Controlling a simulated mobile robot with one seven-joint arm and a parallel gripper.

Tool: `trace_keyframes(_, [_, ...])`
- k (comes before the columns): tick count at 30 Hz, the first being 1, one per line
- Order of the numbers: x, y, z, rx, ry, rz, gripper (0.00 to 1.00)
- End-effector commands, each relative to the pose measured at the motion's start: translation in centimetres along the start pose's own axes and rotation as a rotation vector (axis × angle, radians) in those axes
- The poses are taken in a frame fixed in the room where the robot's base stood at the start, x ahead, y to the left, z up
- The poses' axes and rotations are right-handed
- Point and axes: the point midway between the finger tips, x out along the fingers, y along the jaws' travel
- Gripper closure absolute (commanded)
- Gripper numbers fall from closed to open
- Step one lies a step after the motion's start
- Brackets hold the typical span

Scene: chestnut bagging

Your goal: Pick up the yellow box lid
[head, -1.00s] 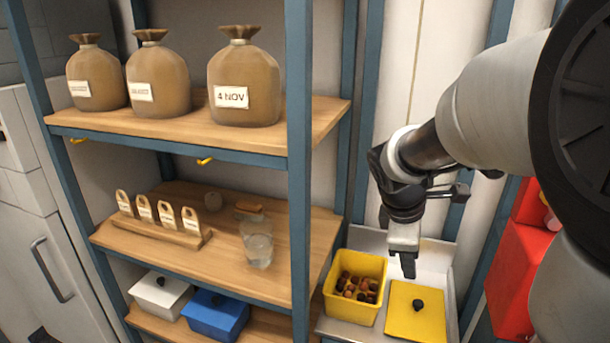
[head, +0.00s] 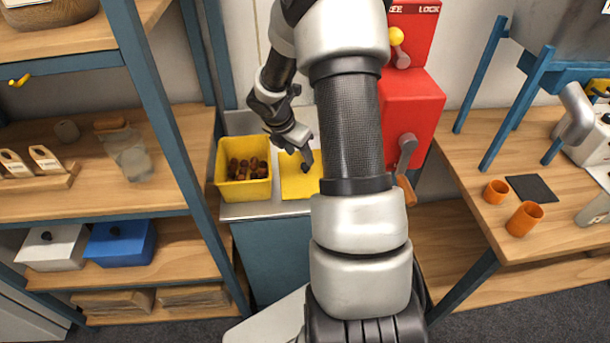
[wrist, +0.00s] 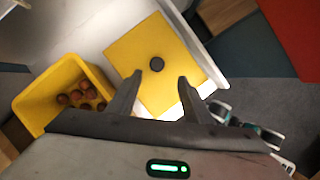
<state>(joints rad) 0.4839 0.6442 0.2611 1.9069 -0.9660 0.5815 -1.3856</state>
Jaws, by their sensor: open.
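The yellow box lid (head: 297,182) lies flat on the pale counter, with a dark round knob (wrist: 157,64) at its middle. To its left stands the open yellow box (head: 243,172), holding several brown chestnuts (wrist: 84,95). My gripper (head: 306,158) is over the lid, near the knob. In the wrist view my gripper (wrist: 169,78) is open and empty, its two fingers apart with the knob just beyond the tips, roughly between them. I cannot tell the exact height above the knob. My arm hides the lid's right part in the head view.
A red machine (head: 412,110) with a crank handle stands right of the lid. The blue-framed shelf (head: 160,100) rises on the left, with a blue box (head: 121,243) and a white box (head: 52,247) below. Orange cups (head: 524,217) stand on the right bench.

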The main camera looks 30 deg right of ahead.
Motion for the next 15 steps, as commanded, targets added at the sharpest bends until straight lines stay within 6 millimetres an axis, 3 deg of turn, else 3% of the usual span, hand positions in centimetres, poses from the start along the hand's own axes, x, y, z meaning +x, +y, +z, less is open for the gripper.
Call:
trace_keyframes(3, [1.8, 0.0, 0.0, 0.001, 0.0, 0.0, 0.54])
trace_keyframes(10, [3.3, 0.2, 0.1, 0.001, 0.001, 0.0, 0.54])
trace_keyframes(15, [5.9, 0.7, 0.5, 0.004, 0.001, -0.001, 0.54])
